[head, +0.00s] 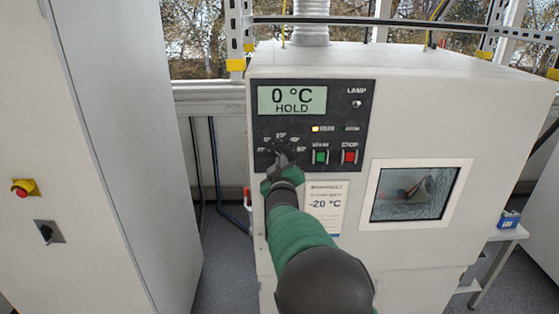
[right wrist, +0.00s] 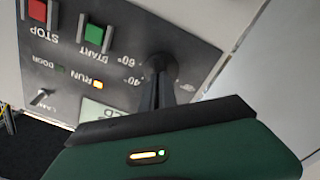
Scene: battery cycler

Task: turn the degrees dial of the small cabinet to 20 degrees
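The small cabinet (head: 410,110) is a white box with a dark control panel (head: 366,100). Its display (head: 292,100) reads 0 °C, HOLD. The black degrees dial (right wrist: 160,62) sits below the display, with degree marks around it; in the head view my gripper mostly covers it. My right gripper (head: 281,158) is at the dial; in the right wrist view its dark fingers (right wrist: 160,88) are close together around the dial's knob. The dial's pointer is hidden, so its exact setting cannot be read. My left gripper is in neither view.
Right of the dial are a green START button (head: 320,157) and a red STOP button (head: 349,157). A lamp switch (head: 356,104) is above them. A paper label (head: 325,204) reads -20 °C. A window (head: 414,194) is at right. A tall cabinet (head: 130,130) stands at left.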

